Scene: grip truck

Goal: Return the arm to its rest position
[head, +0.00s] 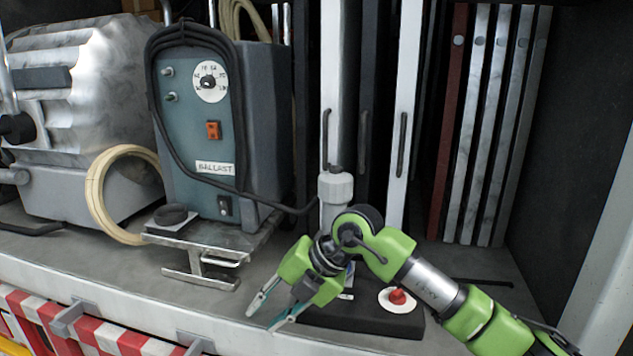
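My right arm (432,286) is green with a grey metal link and comes in from the lower right. Its gripper (260,322) hangs low in front of the shelf's front edge, pointing down and to the left. Its two teal-tipped fingers are apart, with nothing seen between them. The arm passes in front of a black base plate (345,317) with a red button (397,297) on a white disc. My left gripper is not in view.
A teal ballast box (190,135) with a black cable stands left of the arm, beside a beige hose coil (97,195) and a silver machine (90,100). Upright panels (490,130) stand behind. A red-and-white striped barrier (110,335) lies below the shelf edge (150,312).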

